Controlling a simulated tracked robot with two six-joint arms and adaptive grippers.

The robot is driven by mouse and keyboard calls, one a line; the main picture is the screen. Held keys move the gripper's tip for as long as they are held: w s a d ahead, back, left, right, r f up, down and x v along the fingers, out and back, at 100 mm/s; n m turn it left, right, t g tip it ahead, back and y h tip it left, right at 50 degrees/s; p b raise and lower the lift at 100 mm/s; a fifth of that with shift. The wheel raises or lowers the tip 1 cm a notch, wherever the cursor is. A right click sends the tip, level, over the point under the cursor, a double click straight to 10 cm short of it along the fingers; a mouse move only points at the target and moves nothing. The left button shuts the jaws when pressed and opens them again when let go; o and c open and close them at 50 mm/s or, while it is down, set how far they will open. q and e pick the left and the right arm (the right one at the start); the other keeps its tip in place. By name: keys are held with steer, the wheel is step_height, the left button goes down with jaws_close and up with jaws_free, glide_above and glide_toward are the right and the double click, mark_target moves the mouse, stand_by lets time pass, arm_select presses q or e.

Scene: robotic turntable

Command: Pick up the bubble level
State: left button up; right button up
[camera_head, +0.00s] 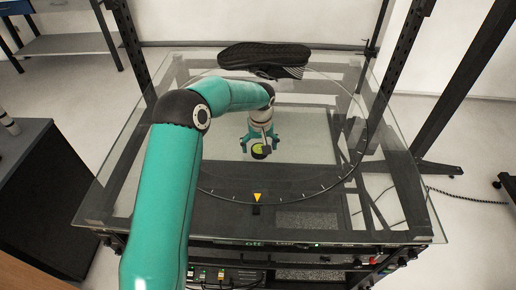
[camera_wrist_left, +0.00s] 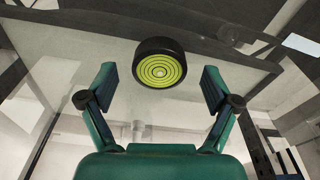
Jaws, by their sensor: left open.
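The bubble level is a small round black disc with a yellow-green ringed face. In the head view the bubble level (camera_head: 259,150) lies on the glass turntable (camera_head: 225,185), at the fingers of my left gripper (camera_head: 260,148). In the left wrist view the bubble level (camera_wrist_left: 159,66) shows ahead of the open, empty fingers of my left gripper (camera_wrist_left: 159,88), roughly centred between them. I cannot tell how far above the glass the fingertips are. My right gripper is not in view.
A small yellow triangle (camera_head: 257,197) marks the front of the ring. Black uprights (camera_head: 131,50) stand at the back corners. The glass right of my gripper is clear.

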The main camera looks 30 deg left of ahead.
arm_select(q)
steer(key=shift+f, duration=0.55)
steer(key=c, duration=1.3)
steer(key=shift+r, duration=0.15)
